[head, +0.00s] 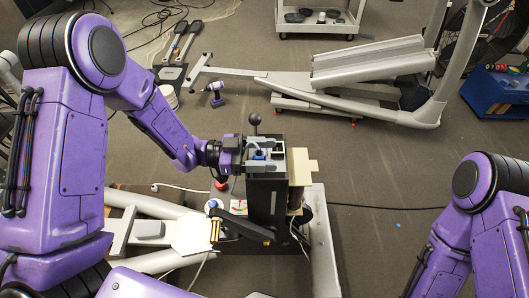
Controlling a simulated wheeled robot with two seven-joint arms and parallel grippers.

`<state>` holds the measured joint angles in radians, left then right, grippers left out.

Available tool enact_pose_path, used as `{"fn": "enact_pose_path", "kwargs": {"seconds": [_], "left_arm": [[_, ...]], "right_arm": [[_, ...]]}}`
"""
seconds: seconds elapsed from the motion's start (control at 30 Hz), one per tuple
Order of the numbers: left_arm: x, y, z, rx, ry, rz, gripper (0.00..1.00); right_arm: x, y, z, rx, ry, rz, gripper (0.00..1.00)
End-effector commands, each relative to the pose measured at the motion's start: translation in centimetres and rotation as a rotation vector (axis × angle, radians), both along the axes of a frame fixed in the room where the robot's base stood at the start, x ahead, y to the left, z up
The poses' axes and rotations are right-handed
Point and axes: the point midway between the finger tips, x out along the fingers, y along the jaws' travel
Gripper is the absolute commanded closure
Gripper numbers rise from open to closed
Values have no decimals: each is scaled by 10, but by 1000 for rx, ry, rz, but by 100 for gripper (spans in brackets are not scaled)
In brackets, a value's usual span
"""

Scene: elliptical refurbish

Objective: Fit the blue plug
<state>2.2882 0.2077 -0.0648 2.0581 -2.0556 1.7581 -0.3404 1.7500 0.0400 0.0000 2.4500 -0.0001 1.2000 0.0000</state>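A small blue plug (259,154) shows at the top of a dark upright housing (267,200) in the middle of the head view. My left gripper (258,153) reaches in from the left over the top of this housing. Its two grey fingers stand apart, one on the far side of the blue plug and one on the near side. I see no clear contact between the fingers and the plug. How deep the plug sits is hidden. My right arm is at the lower right, and its gripper is out of view.
A black ball-topped lever (254,119) stands just behind the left gripper. A cream block (299,167) stands right of the housing. The floor at right centre is mostly clear, crossed by a cable.

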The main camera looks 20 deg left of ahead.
Motion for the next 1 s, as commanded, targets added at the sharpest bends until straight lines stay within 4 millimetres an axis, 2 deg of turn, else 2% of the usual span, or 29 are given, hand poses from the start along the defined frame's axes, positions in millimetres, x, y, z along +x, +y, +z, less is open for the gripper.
{"fn": "enact_pose_path", "kwargs": {"seconds": [0.17, 0.5, 0.6, 0.73, 1.0], "left_arm": [[-1, 8, -1, 0, -1, 2, 37], [-22, 80, -2, -3, -1, 4, 37], [-26, 94, 0, -2, -2, 3, 37], [-29, 101, 1, -1, 0, 1, 37], [-29, 102, 1, 0, 0, 0, 37]], "right_arm": [[0, 0, -4, 0, 0, 0, 57], [0, 0, -24, 0, 0, 0, 57], [0, 0, -26, 0, 0, 0, 57], [0, 0, -26, 0, 0, 0, 57], [0, 0, -26, 0, 0, 0, 57]]}}
